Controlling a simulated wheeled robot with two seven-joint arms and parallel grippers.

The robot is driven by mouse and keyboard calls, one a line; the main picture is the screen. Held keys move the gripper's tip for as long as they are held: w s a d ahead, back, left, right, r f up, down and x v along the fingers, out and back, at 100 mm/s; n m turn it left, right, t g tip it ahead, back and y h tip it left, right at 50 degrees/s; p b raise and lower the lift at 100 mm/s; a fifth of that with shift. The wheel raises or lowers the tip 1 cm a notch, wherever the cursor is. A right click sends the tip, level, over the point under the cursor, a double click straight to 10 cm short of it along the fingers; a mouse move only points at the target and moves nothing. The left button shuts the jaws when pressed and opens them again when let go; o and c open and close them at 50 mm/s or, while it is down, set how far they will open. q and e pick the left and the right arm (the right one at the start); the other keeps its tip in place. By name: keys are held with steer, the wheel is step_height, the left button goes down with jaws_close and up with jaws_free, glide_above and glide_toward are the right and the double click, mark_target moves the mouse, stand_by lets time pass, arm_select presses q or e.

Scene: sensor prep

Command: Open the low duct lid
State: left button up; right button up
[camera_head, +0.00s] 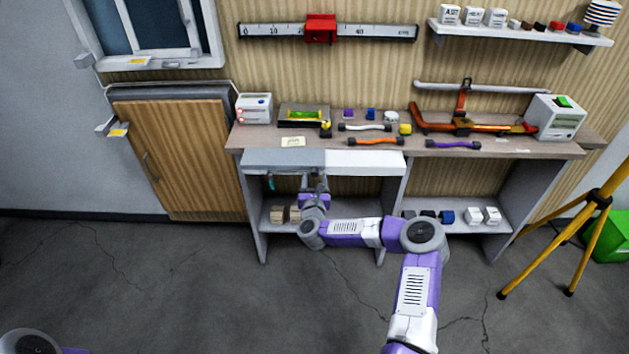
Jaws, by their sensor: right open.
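A long pale panel (365,163), which looks like the low duct lid, runs under the front edge of the workbench; its left part is greyer than its right. It looks shut, though its edges are too small to tell for sure. My right gripper (314,180) is open and points up at the panel's lower edge, left of the middle. Whether its fingers touch the panel I cannot tell. Nothing shows between the fingers. My left gripper is out of view.
The workbench (500,150) holds several tools and a white device (554,117). A low shelf (470,226) below carries small blocks. A wooden cabinet door (178,160) is at the left, a yellow tripod (575,240) at the right. The front floor is clear.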

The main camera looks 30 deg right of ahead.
steer(key=shift+w+d, duration=0.25)
steer(key=shift+w, duration=0.15)
jaws_close()
